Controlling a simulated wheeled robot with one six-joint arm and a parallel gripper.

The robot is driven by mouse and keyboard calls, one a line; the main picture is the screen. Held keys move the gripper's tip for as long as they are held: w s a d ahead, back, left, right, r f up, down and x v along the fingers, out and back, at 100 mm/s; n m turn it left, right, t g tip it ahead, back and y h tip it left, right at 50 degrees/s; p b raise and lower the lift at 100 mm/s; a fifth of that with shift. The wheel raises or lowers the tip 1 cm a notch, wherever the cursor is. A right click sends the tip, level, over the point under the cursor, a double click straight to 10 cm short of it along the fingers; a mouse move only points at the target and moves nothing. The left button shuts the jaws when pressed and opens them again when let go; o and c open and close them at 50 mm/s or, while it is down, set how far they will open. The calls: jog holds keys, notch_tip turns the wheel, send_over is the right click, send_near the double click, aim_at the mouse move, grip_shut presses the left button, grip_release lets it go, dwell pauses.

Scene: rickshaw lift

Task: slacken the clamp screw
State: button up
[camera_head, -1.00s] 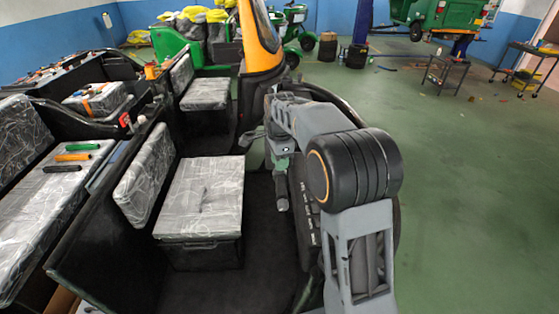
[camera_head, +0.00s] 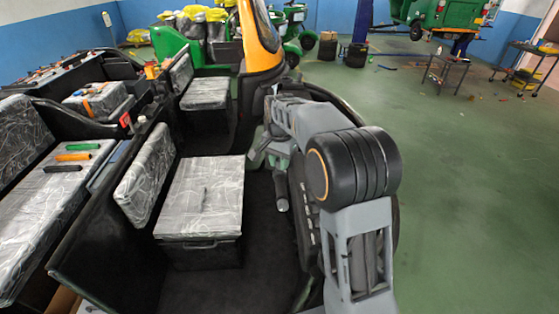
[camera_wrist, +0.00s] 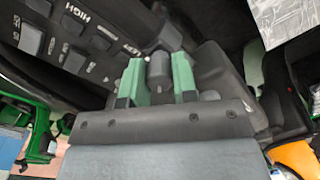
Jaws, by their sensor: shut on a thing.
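In the wrist view my gripper (camera_wrist: 157,76) has its two green fingers on either side of a dark grey round knob (camera_wrist: 157,64) and is shut on it. The knob appears to be the clamp screw's head, beside a black panel (camera_wrist: 85,38) with light switches and lettering. The screw's shaft and the clamp are hidden. In the head view my gripper (camera_head: 273,155) is at the rickshaw's front, largely hidden by my own arm. A dark handle grip (camera_head: 281,190) hangs just below it.
A plastic-wrapped seat (camera_head: 200,196) stands left of my arm. Tools with green, orange and black handles (camera_head: 73,157) lie on another wrapped seat. An orange-and-black rickshaw (camera_head: 258,40) stands behind. Open green floor (camera_head: 465,200) lies to the right.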

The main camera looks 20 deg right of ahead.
jog(key=n, duration=0.5)
jog(key=shift+n, duration=2.3)
jog(key=o, duration=0.9)
notch_tip(320, 180, up, 14)
jog(key=shift+f, duration=0.1)
jog(key=shift+w, duration=0.1)
